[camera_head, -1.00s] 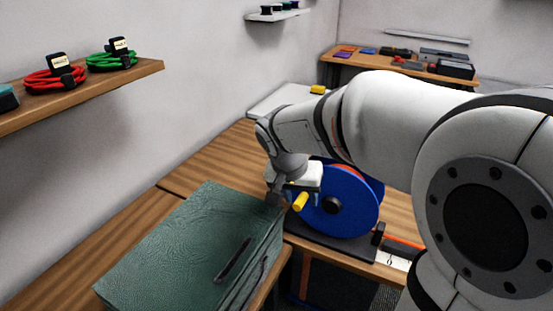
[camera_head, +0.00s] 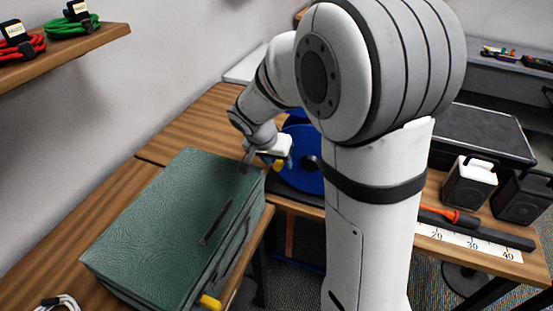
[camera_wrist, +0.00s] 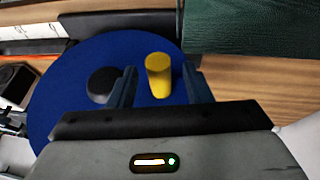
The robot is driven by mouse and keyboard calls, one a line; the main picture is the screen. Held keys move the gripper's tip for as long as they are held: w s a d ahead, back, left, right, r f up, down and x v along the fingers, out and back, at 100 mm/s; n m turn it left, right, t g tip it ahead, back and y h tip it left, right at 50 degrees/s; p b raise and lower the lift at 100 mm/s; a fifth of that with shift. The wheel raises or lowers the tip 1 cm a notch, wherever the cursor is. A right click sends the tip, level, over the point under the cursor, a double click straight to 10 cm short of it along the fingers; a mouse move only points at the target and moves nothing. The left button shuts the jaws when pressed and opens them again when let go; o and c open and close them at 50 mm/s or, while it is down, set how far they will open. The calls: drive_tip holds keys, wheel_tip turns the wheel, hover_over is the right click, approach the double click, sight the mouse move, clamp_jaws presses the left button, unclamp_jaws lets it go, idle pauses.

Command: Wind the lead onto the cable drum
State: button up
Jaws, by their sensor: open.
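The cable drum is a blue disc (camera_head: 303,180), partly hidden behind my arm in the head view. It fills much of the wrist view (camera_wrist: 75,75), with a black hub (camera_wrist: 101,85) and a yellow crank handle (camera_wrist: 158,76). The handle also shows left of the hub in the head view (camera_head: 278,166). My gripper (camera_wrist: 160,86) is open, with one finger on each side of the handle in the wrist view. I cannot tell whether either finger touches it. The orange lead (camera_head: 447,214) runs along the bench at the right, its drum end hidden by my arm.
A green case (camera_head: 165,215) stands close left of the drum and my gripper. A ruler strip (camera_head: 470,242) lies along the bench's front edge. Two speaker-like boxes (camera_head: 470,184) and a black case (camera_head: 485,135) stand at right. A shelf (camera_head: 75,52) holds coiled cables.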

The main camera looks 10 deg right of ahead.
drive_tip(key=shift+c, duration=0.4)
clamp_jaws()
drive_tip(key=shift+a+r, duration=0.15)
drive_tip(key=shift+r, duration=0.05)
